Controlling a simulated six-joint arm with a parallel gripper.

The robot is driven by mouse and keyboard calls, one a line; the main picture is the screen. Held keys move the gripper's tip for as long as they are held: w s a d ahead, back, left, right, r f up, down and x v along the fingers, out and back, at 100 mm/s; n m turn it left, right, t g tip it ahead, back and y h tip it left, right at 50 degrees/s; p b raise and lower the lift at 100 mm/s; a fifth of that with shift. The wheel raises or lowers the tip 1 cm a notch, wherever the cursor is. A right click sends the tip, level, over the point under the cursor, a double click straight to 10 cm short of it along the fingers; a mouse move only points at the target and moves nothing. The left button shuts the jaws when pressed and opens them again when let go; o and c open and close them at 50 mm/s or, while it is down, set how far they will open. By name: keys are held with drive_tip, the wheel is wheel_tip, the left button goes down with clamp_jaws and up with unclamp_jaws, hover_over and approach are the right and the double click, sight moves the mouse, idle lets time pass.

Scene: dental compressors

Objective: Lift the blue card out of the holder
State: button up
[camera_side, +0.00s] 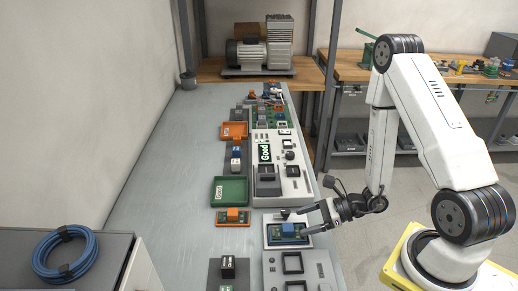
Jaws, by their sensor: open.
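A blue card (289,228) sits in a light-framed holder (273,242) on the right side of the grey table. It lies over a green board inside the frame. My gripper (304,221) reaches in from the right with its fingers open. The fingertips are close to the right side of the blue card. At this size I cannot tell whether they touch it. The fingers and the wrist hide part of the holder's right edge.
A green tray (230,203) and an orange tray (234,140) lie up the table. A grey panel with a "Good" display (264,153) stands beyond the holder. An orange block (233,214) is left of the holder. Blue coiled hose (43,270) lies at lower left. The table's left strip is clear.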

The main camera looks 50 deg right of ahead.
sight(289, 227)
drive_tip(key=shift+w+a+f, duration=0.1)
drive_tip(key=shift+w+a, duration=0.05)
drive_tip(key=shift+x, duration=2.4)
drive_tip(key=shift+f, duration=0.1)
clamp_jaws()
